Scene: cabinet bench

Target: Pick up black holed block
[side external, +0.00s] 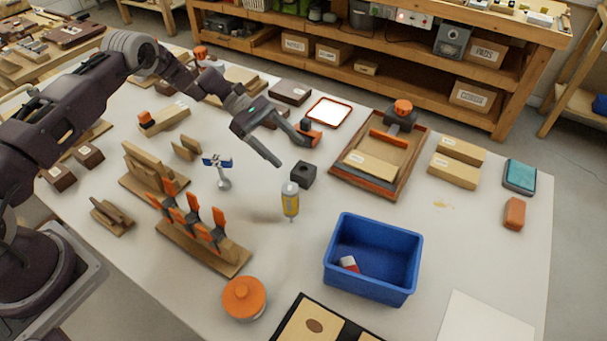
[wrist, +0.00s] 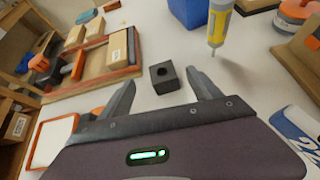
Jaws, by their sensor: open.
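The black holed block (side external: 303,174) is a small dark cube standing on the white table near its middle. In the wrist view the black holed block (wrist: 164,77) shows a round hole in its top face. My gripper (side external: 293,150) is open and empty, above the table and a little behind the block in the side view. In the wrist view my gripper (wrist: 161,76) has its two fingers spread apart, with the block seen between and beyond the tips. I cannot tell the exact height above the block.
A blue bin (side external: 373,258) is at the front right. A wooden tray (side external: 340,165) lies to the right. A small blue and silver item (side external: 221,170) stands to the left.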

